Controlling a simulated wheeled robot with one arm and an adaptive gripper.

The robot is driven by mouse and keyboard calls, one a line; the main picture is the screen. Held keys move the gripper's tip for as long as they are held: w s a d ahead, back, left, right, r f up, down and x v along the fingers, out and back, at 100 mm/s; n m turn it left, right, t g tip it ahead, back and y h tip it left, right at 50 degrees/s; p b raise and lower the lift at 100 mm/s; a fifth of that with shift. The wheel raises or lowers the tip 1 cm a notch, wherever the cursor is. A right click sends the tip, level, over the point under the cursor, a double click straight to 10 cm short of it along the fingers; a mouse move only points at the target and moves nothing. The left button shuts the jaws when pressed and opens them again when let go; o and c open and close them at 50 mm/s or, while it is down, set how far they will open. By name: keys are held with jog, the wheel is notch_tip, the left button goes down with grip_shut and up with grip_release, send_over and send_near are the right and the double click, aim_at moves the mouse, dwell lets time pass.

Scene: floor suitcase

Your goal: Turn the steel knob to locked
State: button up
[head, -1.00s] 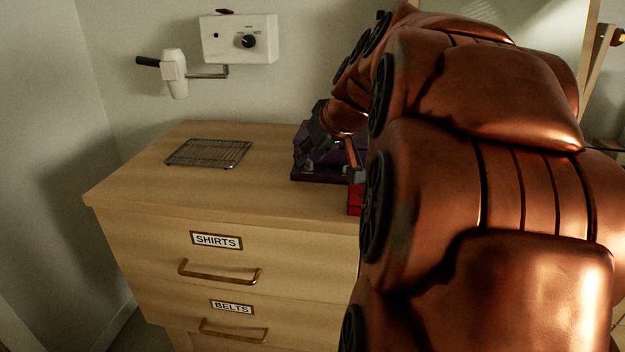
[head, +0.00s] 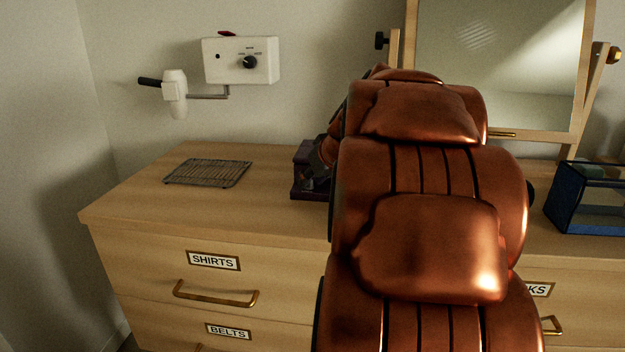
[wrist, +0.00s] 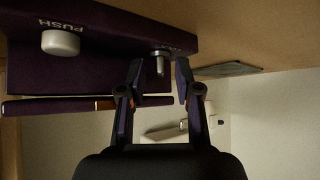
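The steel knob (wrist: 159,62) is a small grey metal post on the front of a purple case (wrist: 98,55) in the wrist view, which looks upside down. A white button (wrist: 60,43) marked PUSH is on the same face. My gripper (wrist: 158,70) is open, with one fingertip on each side of the knob and a visible gap to it. Lettering beside the knob is too small and covered to read. In the head view, the purple case (head: 301,172) stands on the dresser, mostly hidden by my arm, and the knob does not show.
The wooden dresser (head: 130,195) has a wire rack (head: 208,173) at left. A white wall box (head: 222,62) with a black dial and a hair dryer (head: 174,95) hang behind. A mirror (head: 500,60) and a blue glass box (head: 590,200) are at right.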

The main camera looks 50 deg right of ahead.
jog(key=shift+c, duration=0.2)
grip_shut()
jog(key=shift+r+p, duration=0.1)
jog(key=shift+p, duration=0.25)
jog(key=shift+a+r+m+h, duration=0.1)
jog(key=shift+m+h, duration=0.2)
jog(key=m+p, duration=0.1)
jog(key=h+p, duration=0.1)
jog(key=p, duration=0.1)
jog(key=shift+w+a+r+m+g, duration=0.1)
jog(key=shift+a+m+g, duration=0.1)
jog(key=shift+m+g, duration=0.2)
jog(key=m+g+h+p, duration=0.1)
jog(key=p, duration=0.1)
jog(key=m+h+p, duration=0.1)
jog(key=m+p, duration=0.1)
jog(key=p, duration=0.1)
jog(key=shift+w+a+m+g, duration=0.15)
jog(key=shift+m+g, duration=0.15)
jog(key=shift+g, duration=0.1)
jog(key=shift+w+f+m+g+h+p, duration=0.1)
jog(key=shift+f+m+g+h+p, duration=0.1)
jog(key=shift+m+g+h+p, duration=0.3)
jog(key=shift+f+m, duration=0.1)
jog(key=shift+m, duration=0.2)
